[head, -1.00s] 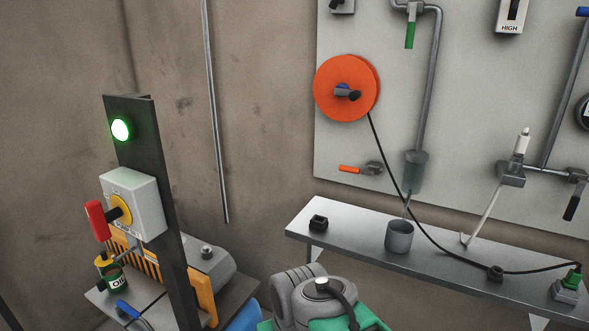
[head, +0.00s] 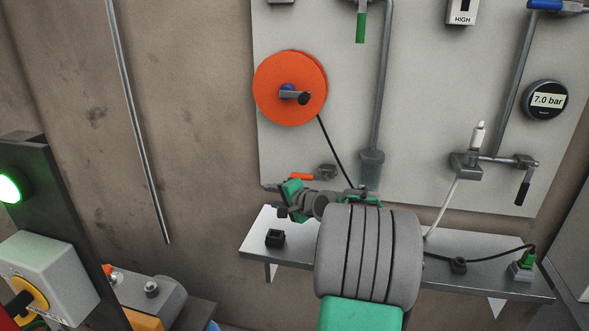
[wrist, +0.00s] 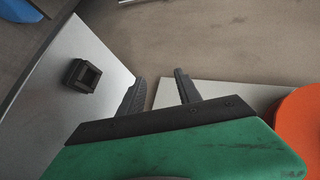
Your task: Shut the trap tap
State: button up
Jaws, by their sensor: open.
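A small tap with an orange handle (head: 301,176) and grey body (head: 326,171) is on the light wall panel, left of a clear trap cylinder (head: 371,170) under a vertical pipe. The handle lies level, pointing left. My gripper (head: 275,199) is just below and left of that handle in the head view, apparently not touching it. In the wrist view my gripper (wrist: 159,88) is open, with nothing between its two dark fingers. The tap is not visible in the wrist view. My arm hides part of the shelf below the trap.
An orange reel (head: 287,88) is above the tap, with a black cable running down. A metal shelf (head: 258,232) carries a black block (head: 275,238). Other taps have green (head: 360,27), black (head: 522,193) and blue (head: 546,5) handles. A gauge (head: 546,100) reads 7.0 bar.

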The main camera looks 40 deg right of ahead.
aim_at(303, 178)
jog(key=s+d+r+m+t, duration=0.1)
jog(key=d, duration=0.2)
jog(key=s+d+r+m+h, duration=0.1)
jog(key=d+m, duration=0.1)
jog(key=d, duration=0.2)
jog(key=d+m+t+h, duration=0.1)
jog(key=d, duration=0.2)
jog(key=shift+s+d+r+m+t, duration=0.2)
jog(key=shift+s+r+m+t, duration=0.1)
jog(key=shift+s+r, duration=0.1)
jog(key=w, duration=0.2)
jog(key=w+p, duration=0.1)
jog(key=w, duration=0.2)
jog(key=w+f+p, duration=0.1)
jog(key=w, duration=0.1)
jog(key=shift+w+d+f, duration=0.1)
jog(key=shift+w+d, duration=0.1)
jog(key=shift+d, duration=0.2)
jog(key=shift+c, duration=0.2)
grip_shut()
